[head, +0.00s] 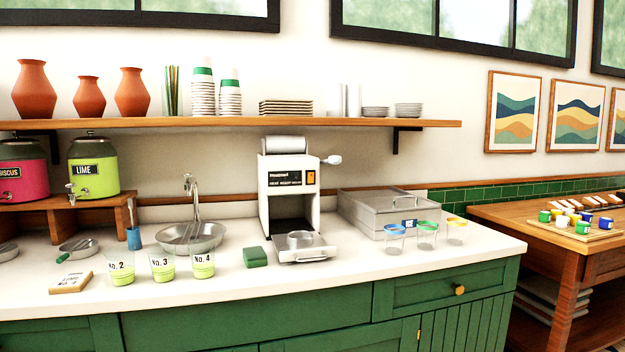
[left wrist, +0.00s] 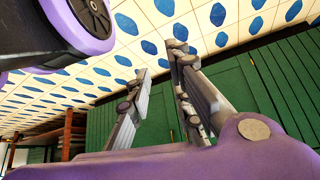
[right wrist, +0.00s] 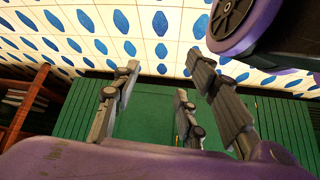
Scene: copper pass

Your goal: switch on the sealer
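The sealer (head: 277,190) is a white upright machine on the counter, with a film roll on top and a lever at its right side. A dark label panel with a small orange switch (head: 310,178) is on its upper front. I cannot tell the switch's position. A clear cup (head: 300,240) sits in the tray at its base. Neither gripper shows in the head view. My left gripper (left wrist: 165,90) is open and empty in the left wrist view, with green cabinet fronts and floor tiles behind it. My right gripper (right wrist: 160,95) is open and empty in the right wrist view.
Left of the sealer are a green sponge (head: 255,257), several numbered cups (head: 162,265), and a sink (head: 192,237). Right are a steel lidded container (head: 385,208) and cups with coloured rims (head: 427,236). A wooden shelf (head: 230,123) runs above. The counter's front strip is clear.

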